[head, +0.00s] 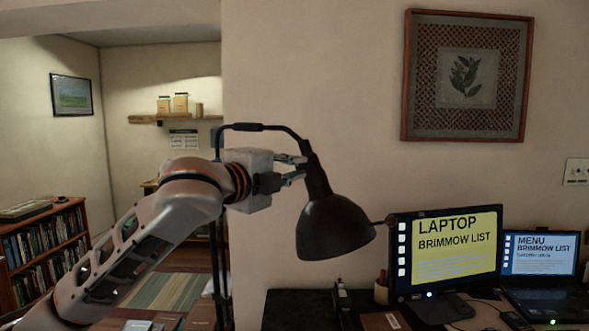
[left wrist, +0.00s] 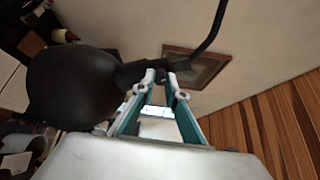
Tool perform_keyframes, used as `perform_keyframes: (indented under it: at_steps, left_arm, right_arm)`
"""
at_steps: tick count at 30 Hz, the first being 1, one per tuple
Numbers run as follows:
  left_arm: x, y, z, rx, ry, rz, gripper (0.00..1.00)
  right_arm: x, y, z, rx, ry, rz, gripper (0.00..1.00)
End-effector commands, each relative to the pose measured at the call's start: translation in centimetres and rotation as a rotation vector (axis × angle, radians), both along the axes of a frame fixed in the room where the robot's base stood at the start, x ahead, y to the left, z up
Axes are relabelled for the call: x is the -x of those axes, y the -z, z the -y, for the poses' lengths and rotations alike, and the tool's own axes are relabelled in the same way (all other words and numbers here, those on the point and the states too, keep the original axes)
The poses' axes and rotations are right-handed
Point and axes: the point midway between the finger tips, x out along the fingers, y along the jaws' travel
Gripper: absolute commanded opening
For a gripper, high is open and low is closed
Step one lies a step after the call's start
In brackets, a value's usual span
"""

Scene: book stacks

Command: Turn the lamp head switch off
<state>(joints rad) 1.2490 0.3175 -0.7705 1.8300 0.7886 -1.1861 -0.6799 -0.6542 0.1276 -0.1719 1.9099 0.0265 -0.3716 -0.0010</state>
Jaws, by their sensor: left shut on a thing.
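The black lamp head (head: 335,227) hangs from a thin curved black lamp arm (head: 262,127) in front of the wall. Its shade points down and its narrow neck runs up to the arm. My left gripper (head: 301,168) reaches in from the left and is shut on the neck of the lamp. In the left wrist view the gripper (left wrist: 159,76) has its fingertips at the neck, and the lamp head (left wrist: 72,88) fills the left side. I cannot make out the switch itself in either view. My right gripper is not in view.
A monitor (head: 445,250) and a laptop (head: 540,270) stand on the dark desk (head: 300,310) at lower right. A framed picture (head: 467,76) hangs on the wall. A bookcase (head: 42,250) stands at far left. The space above the monitor is free.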

Motion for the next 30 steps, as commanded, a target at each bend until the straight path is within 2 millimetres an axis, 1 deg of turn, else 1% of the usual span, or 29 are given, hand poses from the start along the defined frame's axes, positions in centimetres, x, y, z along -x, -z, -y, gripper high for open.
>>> perform_keyframes:
  at_steps: [1, 15, 16, 18, 27, 30]
  left_arm:
    - [0.00, -0.36, -0.11, 0.009, -0.002, 0.001, 0.00]
    - [0.02, -0.46, -0.11, 0.021, -0.001, -0.004, 0.00]
    - [0.02, -0.47, -0.11, 0.021, -0.001, -0.004, 0.15]
    - [0.03, -0.46, -0.10, 0.021, -0.001, -0.004, 0.30]
    - [0.02, -0.19, -0.05, 0.018, 0.000, -0.008, 0.30]
    - [0.30, -0.19, -0.24, 0.018, 0.000, -0.008, 0.30]
  right_arm:
    - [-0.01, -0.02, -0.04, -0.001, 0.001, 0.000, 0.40]
    - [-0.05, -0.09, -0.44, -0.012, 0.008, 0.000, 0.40]
    - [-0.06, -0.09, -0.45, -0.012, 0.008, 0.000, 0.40]
    - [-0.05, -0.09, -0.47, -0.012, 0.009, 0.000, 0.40]
    - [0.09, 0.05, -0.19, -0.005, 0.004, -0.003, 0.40]
    - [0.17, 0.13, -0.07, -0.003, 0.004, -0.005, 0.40]
